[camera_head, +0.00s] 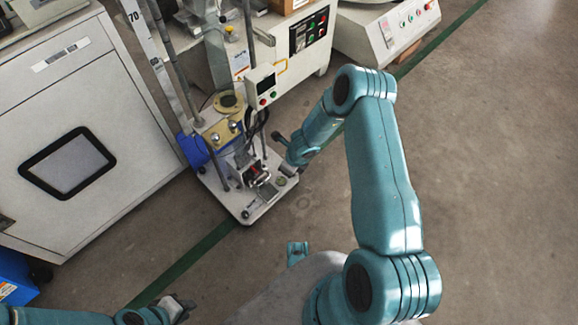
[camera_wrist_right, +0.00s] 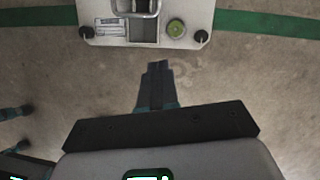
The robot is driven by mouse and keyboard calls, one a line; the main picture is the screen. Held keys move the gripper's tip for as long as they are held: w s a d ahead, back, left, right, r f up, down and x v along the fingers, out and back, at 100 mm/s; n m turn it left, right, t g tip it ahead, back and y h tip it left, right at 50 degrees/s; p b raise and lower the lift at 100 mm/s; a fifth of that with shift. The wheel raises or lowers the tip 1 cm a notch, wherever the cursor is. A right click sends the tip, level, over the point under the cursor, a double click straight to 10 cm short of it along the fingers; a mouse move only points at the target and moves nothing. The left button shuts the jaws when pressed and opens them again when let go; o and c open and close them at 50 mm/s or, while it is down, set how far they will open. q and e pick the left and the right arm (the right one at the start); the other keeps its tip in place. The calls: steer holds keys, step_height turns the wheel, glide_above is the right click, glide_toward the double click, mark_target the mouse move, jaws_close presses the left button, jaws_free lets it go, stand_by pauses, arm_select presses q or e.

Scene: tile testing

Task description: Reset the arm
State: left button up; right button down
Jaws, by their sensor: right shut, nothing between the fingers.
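My left gripper (camera_head: 181,307) is at the bottom left of the head view, over bare floor and small in the picture. I cannot make out whether its dark fingers are apart. My right arm is teal and bent at the elbow, reaching toward the test machine's base plate (camera_head: 252,209). In the right wrist view my right gripper (camera_wrist_right: 158,66) is shut and empty, with its dark fingers together. Its fingertips are just short of the near edge of that plate in the picture. The height gap cannot be told.
The test machine (camera_head: 214,139) has upright posts and a small control box (camera_head: 262,87). A white cabinet (camera_head: 130,115) with a dark-framed window stands at left. More white machines stand at the back. A green line (camera_head: 200,249) crosses the floor. The floor at right (camera_head: 500,180) is clear.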

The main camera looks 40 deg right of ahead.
arm_select(q)
steer(key=shift+d+r, duration=0.1)
steer(key=shift+r, duration=0.15)
arm_select(e)
steer(key=shift+v, duration=0.95)
steer(key=shift+a, duration=0.1)
